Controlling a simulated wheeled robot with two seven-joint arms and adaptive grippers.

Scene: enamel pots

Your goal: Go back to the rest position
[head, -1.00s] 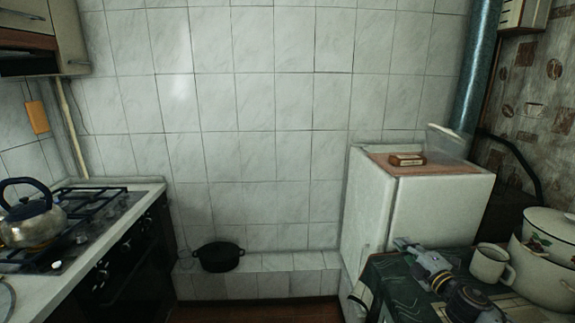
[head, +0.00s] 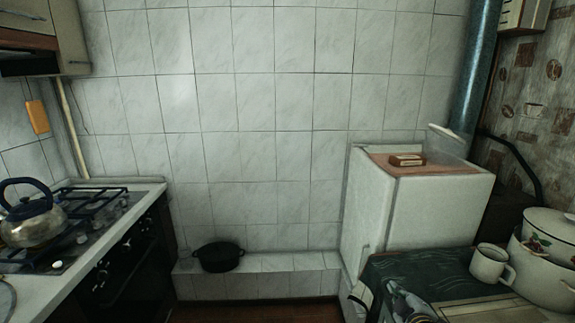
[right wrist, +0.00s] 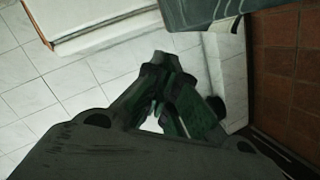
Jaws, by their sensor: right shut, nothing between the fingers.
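My right gripper (head: 396,290) shows at the bottom edge of the head view, in front of the dark green cloth on the table (head: 410,265). Only its front part shows; the rest of the arm is cut off by the frame. In the right wrist view its fingers (right wrist: 170,62) are together with nothing between them. My left gripper is in neither view.
A white mug (head: 488,265) and white enamel pots (head: 545,270) stand on the table to the right of the gripper. A white fridge (head: 435,215) stands behind. A stove with a kettle (head: 32,222) is at left. A black pot (head: 219,257) sits on the tiled ledge.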

